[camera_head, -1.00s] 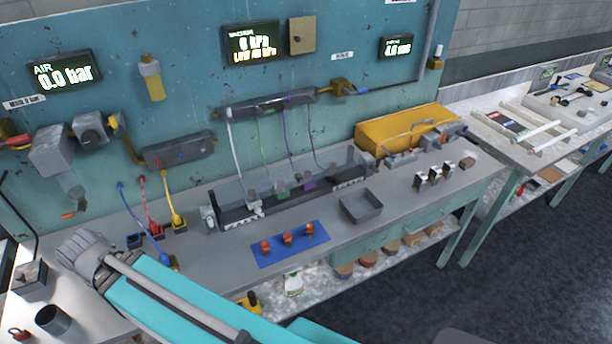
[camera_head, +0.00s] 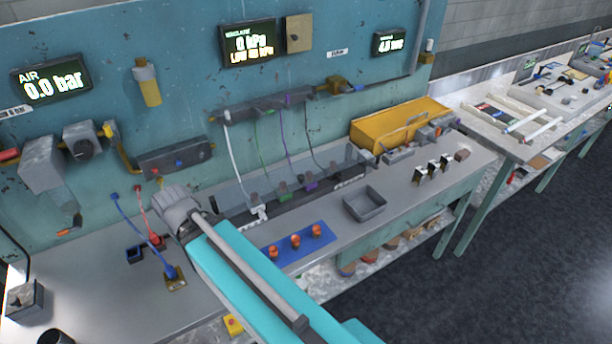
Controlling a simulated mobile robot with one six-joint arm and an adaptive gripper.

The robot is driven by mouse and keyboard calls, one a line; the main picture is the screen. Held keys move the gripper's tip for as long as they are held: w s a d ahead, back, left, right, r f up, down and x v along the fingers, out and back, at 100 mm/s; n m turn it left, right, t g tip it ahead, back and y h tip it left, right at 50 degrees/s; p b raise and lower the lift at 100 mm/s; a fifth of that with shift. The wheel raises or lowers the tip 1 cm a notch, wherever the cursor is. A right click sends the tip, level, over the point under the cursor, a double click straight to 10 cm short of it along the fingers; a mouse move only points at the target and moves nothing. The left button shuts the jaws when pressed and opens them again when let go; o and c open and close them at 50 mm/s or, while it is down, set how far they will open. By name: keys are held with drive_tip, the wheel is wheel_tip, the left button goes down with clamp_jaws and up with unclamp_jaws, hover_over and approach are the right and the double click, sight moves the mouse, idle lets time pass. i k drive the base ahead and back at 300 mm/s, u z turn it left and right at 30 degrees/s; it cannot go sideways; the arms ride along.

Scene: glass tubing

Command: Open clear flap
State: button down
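The clear flap (camera_head: 345,157) is a see-through panel standing along a long dark fixture (camera_head: 345,187) at the back of the bench. Coloured hoses run down behind or into it. My arm, teal with a grey rounded joint, crosses the lower middle, with the joint in front of the fixture's left end.
A blue mat (camera_head: 300,246) with orange-topped pieces lies in front of the fixture. A grey tray (camera_head: 366,205) stands to its right, then small clamps (camera_head: 432,169). A yellow case (camera_head: 398,124) is behind. Blue and red hoses (camera_head: 140,232) hang at left.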

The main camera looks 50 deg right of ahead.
sight(301, 178)
drive_tip(key=z, duration=1.15)
drive_tip(key=k, duration=0.9)
drive_tip(key=z, duration=0.05)
drive_tip(key=i, duration=0.65)
